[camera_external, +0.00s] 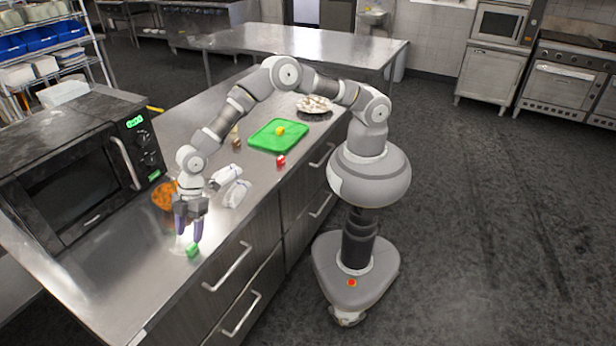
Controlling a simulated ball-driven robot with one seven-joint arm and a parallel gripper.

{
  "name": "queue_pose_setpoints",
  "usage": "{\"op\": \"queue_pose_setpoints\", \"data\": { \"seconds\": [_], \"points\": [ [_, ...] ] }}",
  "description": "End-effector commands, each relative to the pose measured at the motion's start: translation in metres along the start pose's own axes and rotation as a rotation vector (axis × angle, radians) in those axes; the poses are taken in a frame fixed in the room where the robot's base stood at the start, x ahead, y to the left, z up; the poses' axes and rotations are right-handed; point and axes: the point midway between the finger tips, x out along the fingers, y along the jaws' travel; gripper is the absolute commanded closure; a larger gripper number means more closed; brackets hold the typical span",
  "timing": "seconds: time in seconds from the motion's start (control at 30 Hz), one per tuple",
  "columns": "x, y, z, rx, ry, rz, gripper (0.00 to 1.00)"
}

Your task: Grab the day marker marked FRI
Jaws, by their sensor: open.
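A small green block (192,251) lies on the steel counter near its front edge. A small red block (281,160) with a white patch lies further along the counter, by the green tray. Either could be a day marker, but no lettering is readable, so I cannot tell which is marked FRI.
A black microwave (80,170) stands left of my gripper. An orange bowl (163,196) and white packets (236,192) are close behind it.

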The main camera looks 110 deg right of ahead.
Motion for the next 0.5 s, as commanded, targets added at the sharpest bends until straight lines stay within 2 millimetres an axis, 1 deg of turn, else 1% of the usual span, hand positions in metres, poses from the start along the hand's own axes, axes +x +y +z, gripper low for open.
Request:
{"op": "queue_pose_setpoints", "data": {
  "seconds": [0.2,0.3,0.5],
  "points": [
    [0.035,-0.004,0.007,0.001,-0.001,0.0,0.43],
    [0.047,-0.003,0.006,0.002,0.0,0.001,0.43],
    [0.047,-0.003,0.005,0.002,0.001,0.002,0.43]
  ]
}}
